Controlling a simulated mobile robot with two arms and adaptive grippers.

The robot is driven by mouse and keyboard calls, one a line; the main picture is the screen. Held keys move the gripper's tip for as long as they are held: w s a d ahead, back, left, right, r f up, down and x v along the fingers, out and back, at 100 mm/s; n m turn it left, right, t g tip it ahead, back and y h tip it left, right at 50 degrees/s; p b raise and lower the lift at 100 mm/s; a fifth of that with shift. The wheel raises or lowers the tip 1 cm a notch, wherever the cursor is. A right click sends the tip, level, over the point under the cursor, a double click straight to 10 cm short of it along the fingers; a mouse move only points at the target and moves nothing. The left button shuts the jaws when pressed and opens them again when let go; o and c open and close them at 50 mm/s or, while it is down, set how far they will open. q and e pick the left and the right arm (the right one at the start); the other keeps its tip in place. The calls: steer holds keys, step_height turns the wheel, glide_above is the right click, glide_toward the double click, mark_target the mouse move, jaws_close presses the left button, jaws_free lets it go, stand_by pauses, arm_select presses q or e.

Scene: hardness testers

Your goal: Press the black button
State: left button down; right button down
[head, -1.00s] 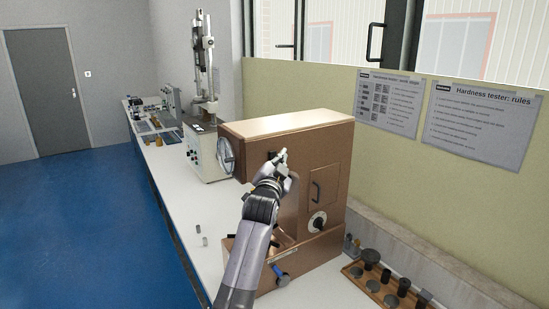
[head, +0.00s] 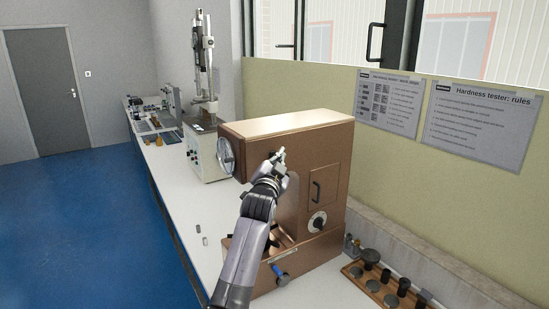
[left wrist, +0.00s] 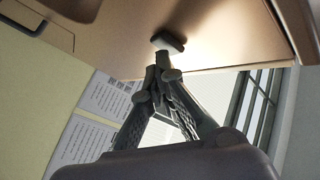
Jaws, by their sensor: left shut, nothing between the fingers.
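The brown hardness tester (head: 270,126) stands on the white bench in the head view. My left gripper (head: 279,157) is at its front face, with the fingers shut and empty. In the left wrist view, the dark button (left wrist: 168,42) sits on the tester's brown face, and the shut fingertips (left wrist: 162,64) of my left gripper are right at it. I cannot tell whether they touch it or whether it is pushed in. In the head view the fingertips and wrist largely hide the button. My right gripper is not in view.
A light grey tester (head: 207,155) stands behind on the bench. A wooden tray (head: 374,290) with dark round pieces lies at the right. A blue-handled lever (head: 281,275) and a dial (head: 318,221) are on the brown tester's front. Two small metal pieces lie on the bench at left.

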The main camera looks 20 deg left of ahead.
arm_select(q)
steer(key=shift+w+a, duration=0.2)
steer(key=shift+a, duration=0.05)
stand_by(0.3)
steer(key=shift+s+d, duration=0.5)
steer(key=shift+d, duration=0.1)
steer(key=shift+s+d+p, duration=0.45)
steer(key=shift+s+d, duration=0.45)
steer(key=shift+d, duration=0.3)
steer(key=shift+s+d+p, duration=0.4)
steer(key=shift+s+d, duration=0.5)
steer(key=shift+d, duration=0.25)
